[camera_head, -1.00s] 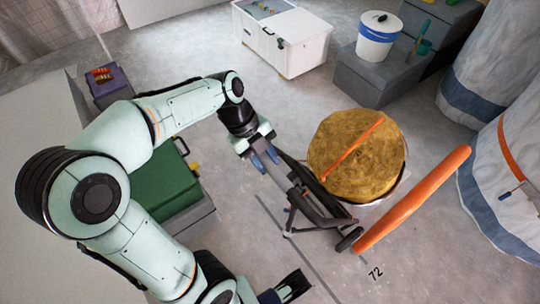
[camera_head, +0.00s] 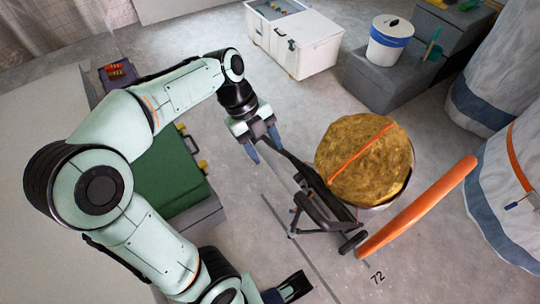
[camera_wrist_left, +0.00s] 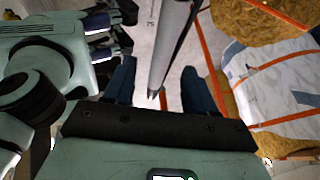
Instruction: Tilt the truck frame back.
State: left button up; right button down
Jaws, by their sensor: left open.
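The truck frame (camera_head: 318,203) is a dark frame with small wheels, leaning beside a round yellow-brown bale in the middle of the head view. My left gripper (camera_head: 262,146) is open at the upper end of the frame. In the left wrist view, the frame's grey bar (camera_wrist_left: 170,48) runs between the two spread blue fingers (camera_wrist_left: 152,92), with visible gaps on both sides. My right gripper (camera_head: 290,290) is low in the head view, partly cut off, and its jaw opening is unclear.
The bale (camera_head: 362,158) with an orange strap stands against the truck. A long orange roll (camera_head: 418,206) lies right of it. A green case (camera_head: 170,180) is left, a white cooler (camera_head: 296,40) behind, and a bucket (camera_head: 390,40) on a grey block.

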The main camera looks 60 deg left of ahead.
pick_arm(q)
jog(key=p+v, duration=0.1)
jog(key=v, duration=0.6)
pick_arm(e)
jog(key=s+r, duration=0.1)
jog(key=s+a+r+g, duration=0.1)
jog(key=shift+s+a+r+y, duration=0.15)
jog(key=shift+s+y, duration=0.15)
jog(key=shift+s, duration=0.1)
pick_arm(q)
jog(key=shift+f, duration=0.1)
